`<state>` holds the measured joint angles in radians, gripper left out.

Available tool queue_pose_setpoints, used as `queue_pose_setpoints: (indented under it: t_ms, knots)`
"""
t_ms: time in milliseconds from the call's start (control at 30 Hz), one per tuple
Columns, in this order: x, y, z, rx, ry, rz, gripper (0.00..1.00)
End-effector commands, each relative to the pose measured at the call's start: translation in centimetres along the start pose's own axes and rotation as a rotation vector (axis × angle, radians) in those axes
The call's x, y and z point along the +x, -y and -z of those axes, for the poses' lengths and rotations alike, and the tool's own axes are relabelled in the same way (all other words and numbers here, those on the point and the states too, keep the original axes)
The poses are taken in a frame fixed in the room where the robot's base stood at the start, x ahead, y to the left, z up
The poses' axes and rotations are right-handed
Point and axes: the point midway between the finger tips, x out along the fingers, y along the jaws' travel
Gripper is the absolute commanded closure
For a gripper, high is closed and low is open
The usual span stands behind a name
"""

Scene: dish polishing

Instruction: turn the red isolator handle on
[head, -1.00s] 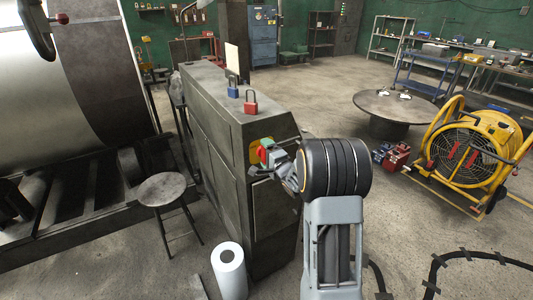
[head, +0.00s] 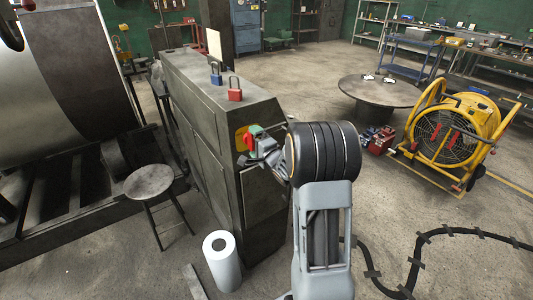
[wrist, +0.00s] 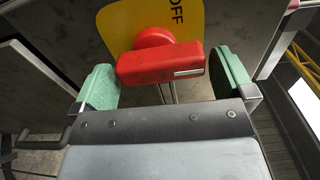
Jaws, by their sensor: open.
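The red isolator handle (wrist: 160,64) sits on a yellow plate (wrist: 182,18) on the end face of a dark cabinet. In the wrist view it lies crosswise, with a white mark near its right end; the word OFF shows on the plate above it. My gripper (wrist: 165,80) is open, with its green pads at either end of the handle. In the head view the handle (head: 248,142) is partly hidden by my gripper (head: 257,141).
A blue padlock (head: 216,76) and a red padlock (head: 235,92) stand on the cabinet top (head: 195,75). A stool (head: 149,182) and a white roll (head: 222,262) stand at left and in front. A yellow fan (head: 448,137) and taped black cable (head: 415,262) are at right.

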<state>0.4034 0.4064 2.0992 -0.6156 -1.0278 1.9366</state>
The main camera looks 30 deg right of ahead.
Motion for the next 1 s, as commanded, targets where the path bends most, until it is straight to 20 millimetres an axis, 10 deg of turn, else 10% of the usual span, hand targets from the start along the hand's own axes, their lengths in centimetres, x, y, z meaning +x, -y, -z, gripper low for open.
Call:
queue_pose_setpoints:
  t_ms: [500, 1000]
  knots:
    - [-9.9, -0.1, 0.0, 0.000, -0.002, 0.000, 0.00]
    - [-12.3, -0.1, 0.0, 0.001, 0.001, 0.000, 0.00]
